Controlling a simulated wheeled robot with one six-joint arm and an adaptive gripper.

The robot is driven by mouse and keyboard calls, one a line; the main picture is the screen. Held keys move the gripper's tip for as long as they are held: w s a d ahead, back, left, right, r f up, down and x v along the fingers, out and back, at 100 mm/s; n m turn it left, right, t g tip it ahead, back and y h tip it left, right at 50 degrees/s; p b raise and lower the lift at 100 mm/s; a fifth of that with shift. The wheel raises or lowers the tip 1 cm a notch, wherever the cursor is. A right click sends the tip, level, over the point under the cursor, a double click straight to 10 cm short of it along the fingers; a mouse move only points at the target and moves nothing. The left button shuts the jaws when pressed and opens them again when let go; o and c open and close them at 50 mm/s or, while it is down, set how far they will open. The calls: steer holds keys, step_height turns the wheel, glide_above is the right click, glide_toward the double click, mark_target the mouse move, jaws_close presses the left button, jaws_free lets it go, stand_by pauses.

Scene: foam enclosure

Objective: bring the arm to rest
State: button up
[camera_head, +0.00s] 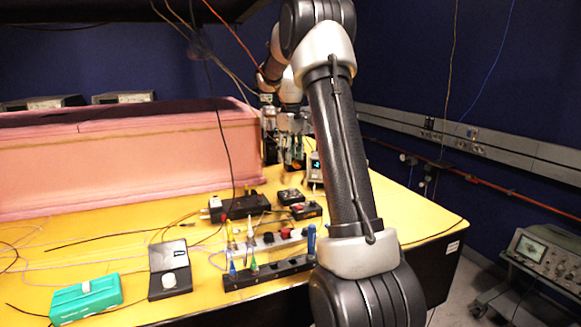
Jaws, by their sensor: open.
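My arm rises from the lower right of the head view, bends at the top and reaches away over the yellow table (130,245). My gripper (292,160) hangs at the far end of the arm, fingers pointing down, just right of the pink foam wall's end (130,160). It is small and partly cluttered by the things behind it. Its fingers look apart, and I see nothing held between them. The upper arm hides part of the table to its right.
A tool rack (268,272) with upright screwdrivers, a power strip (278,240), a black box (240,207), a black device with a white knob (170,270) and a green box (86,300) lie on the table. Cables hang overhead. An oscilloscope (545,255) stands on a cart at right.

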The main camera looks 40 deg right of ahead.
steer(key=shift+r, duration=0.15)
stand_by(0.5)
steer(key=s+a+r+m+t, duration=0.1)
steer(key=s+a, duration=0.5)
steer(key=s, duration=0.5)
steer(key=s+a+r+m+t, duration=0.1)
steer(key=s+a+t, duration=0.1)
steer(key=s+a, duration=0.4)
steer(key=s+a+r+m+t, duration=0.1)
steer(key=s+a, duration=0.5)
steer(key=s, duration=0.9)
steer(key=shift+s, duration=0.35)
